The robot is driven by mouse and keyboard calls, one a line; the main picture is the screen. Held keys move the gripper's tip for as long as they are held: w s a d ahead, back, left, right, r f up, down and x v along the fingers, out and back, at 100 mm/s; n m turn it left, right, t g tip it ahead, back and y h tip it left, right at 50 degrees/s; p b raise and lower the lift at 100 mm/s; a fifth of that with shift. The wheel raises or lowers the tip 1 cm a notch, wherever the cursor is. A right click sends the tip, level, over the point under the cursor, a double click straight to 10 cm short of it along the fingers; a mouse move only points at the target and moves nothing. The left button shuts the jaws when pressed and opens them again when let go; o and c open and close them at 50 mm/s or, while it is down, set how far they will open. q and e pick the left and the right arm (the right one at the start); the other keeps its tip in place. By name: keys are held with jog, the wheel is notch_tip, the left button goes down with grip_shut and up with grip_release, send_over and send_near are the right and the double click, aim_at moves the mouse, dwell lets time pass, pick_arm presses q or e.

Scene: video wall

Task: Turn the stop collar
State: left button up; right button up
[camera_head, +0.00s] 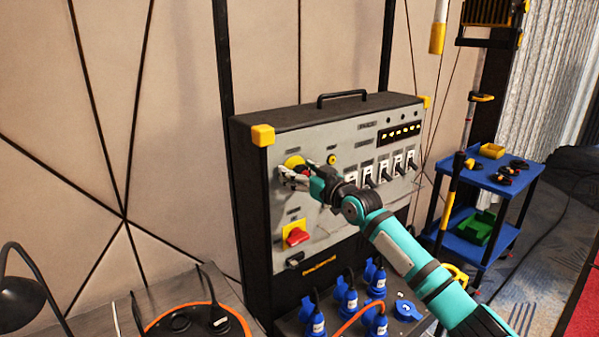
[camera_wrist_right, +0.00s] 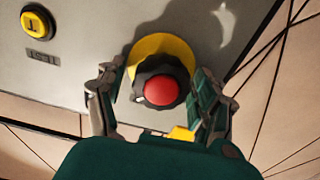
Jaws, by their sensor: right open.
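The stop collar (camera_wrist_right: 144,72) is a dark ridged ring around a red button (camera_wrist_right: 160,91), on a round yellow base (camera_wrist_right: 164,42) in the right wrist view. In the head view the yellow base (camera_head: 293,161) shows at the upper left of the grey panel, with the collar mostly hidden by my gripper. My right gripper (camera_wrist_right: 157,78) is open, with one finger on each side of the collar. A gap shows on the left side; contact on the right I cannot tell. My left gripper is not in view.
The grey panel (camera_head: 345,215) also carries a red rotary switch (camera_head: 297,236) on yellow below, and several white-and-black switches (camera_head: 368,174) to the right. Blue plugs (camera_head: 346,298) stand below in front. A blue cart (camera_head: 478,178) stands at the right.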

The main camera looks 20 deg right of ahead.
jog(key=v, duration=1.2)
jog(key=shift+f, duration=0.1)
